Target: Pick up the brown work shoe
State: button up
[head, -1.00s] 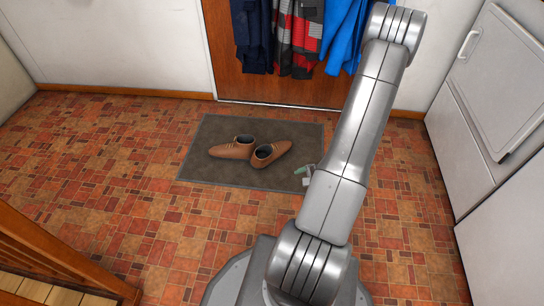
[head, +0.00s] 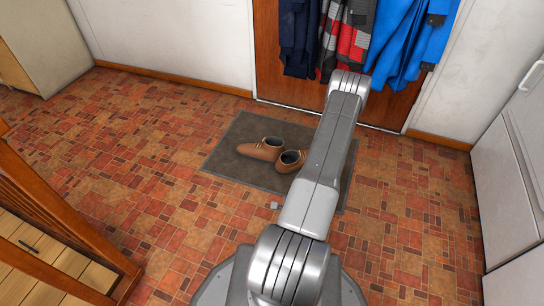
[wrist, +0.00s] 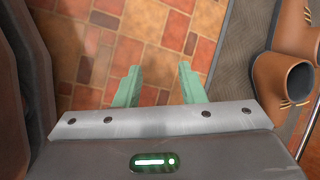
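A pair of brown work shoes lies on the dark mat in the head view: the left shoe (head: 260,149) points left, and the right shoe (head: 290,160) lies against it, partly hidden behind my arm. One brown shoe's ankle opening (wrist: 283,82) shows at the right edge of the wrist view; I cannot tell which shoe. My gripper (wrist: 158,84) has its two green fingers apart with nothing between them. It hangs over tiled floor beside the mat, to the left of the shoe in the wrist view.
The grey mat (head: 231,170) lies before a brown door (head: 266,60) hung with jackets and clothes (head: 405,45). A wooden railing (head: 70,215) stands at the left, a white appliance (head: 510,150) at the right. Tiled floor left of the mat is clear.

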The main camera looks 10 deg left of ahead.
aim_at(290, 161)
jog(key=i+l+u, duration=0.5)
jog(key=l, duration=0.4)
jog(key=i+l+u, duration=0.15)
jog(key=i+l, duration=0.15)
jog(key=i+l+u, duration=0.15)
jog(key=l, duration=0.25)
jog(key=i+l, duration=0.15)
jog(key=l, duration=0.25)
